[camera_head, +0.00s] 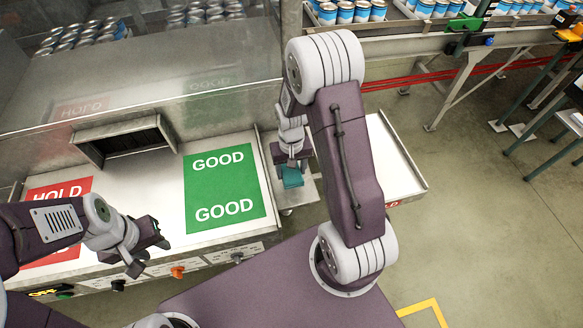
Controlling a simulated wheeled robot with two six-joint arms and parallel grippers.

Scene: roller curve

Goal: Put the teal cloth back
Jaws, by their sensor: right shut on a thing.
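The teal cloth (292,179) is a small folded piece at the tips of my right gripper (291,168). My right gripper points down and is shut on the cloth, just right of the green GOOD mat. The cloth is over or at a small grey shelf (302,194) beside the bench; I cannot tell whether it touches it. My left gripper (150,257) is open and empty in front of the bench's front edge, at the lower left.
The green GOOD mat (225,190) and red HOLD mat (60,190) lie on the metal bench. A dark chute opening (122,140) stands behind them. A pale tray (400,166) is right of my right arm. Cans fill a conveyor (345,14) at the back. Knobs line the bench front (178,272).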

